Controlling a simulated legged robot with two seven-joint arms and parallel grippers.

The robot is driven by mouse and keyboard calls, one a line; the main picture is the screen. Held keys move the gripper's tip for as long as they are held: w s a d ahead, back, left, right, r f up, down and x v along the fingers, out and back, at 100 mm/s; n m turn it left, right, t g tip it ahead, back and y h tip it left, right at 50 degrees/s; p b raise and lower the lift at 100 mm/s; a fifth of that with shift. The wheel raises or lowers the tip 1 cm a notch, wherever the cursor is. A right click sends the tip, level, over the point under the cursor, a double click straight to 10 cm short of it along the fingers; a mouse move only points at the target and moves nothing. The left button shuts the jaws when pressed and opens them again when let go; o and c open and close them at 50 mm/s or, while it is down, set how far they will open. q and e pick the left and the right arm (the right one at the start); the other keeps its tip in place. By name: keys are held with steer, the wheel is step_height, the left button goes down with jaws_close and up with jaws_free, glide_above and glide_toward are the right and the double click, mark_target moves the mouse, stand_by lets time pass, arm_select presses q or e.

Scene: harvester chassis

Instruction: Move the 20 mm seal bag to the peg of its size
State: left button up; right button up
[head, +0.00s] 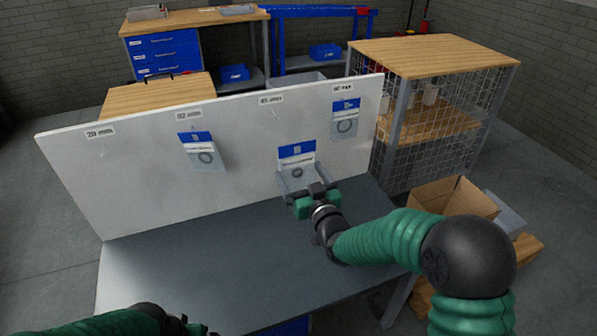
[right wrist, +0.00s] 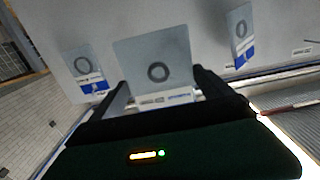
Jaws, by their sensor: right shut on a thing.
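The held seal bag (head: 297,153), with a blue-and-white header and clear pouch, is in front of the white board below the 45 mm label (head: 270,99). My right gripper (head: 298,182) is shut on it. In the right wrist view the bag (right wrist: 155,55) with its dark ring appears upside down between the fingers (right wrist: 160,88). Its printed size is too small to read. The 20 mm label (head: 100,133) is at the board's far left, with no bag below it; its peg cannot be made out. My left gripper (head: 196,329) is barely visible at the bottom edge.
Other seal bags hang below the 32 mm label (head: 202,155) and at the far right label (head: 345,118). The white board (head: 130,190) stands along the back of a grey table (head: 190,270), whose top is clear. A wire-mesh cage (head: 450,110) and cardboard box (head: 455,205) are at right.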

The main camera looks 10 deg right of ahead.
steer(key=v, duration=0.7)
steer(key=shift+s, duration=0.25)
stand_by(0.5)
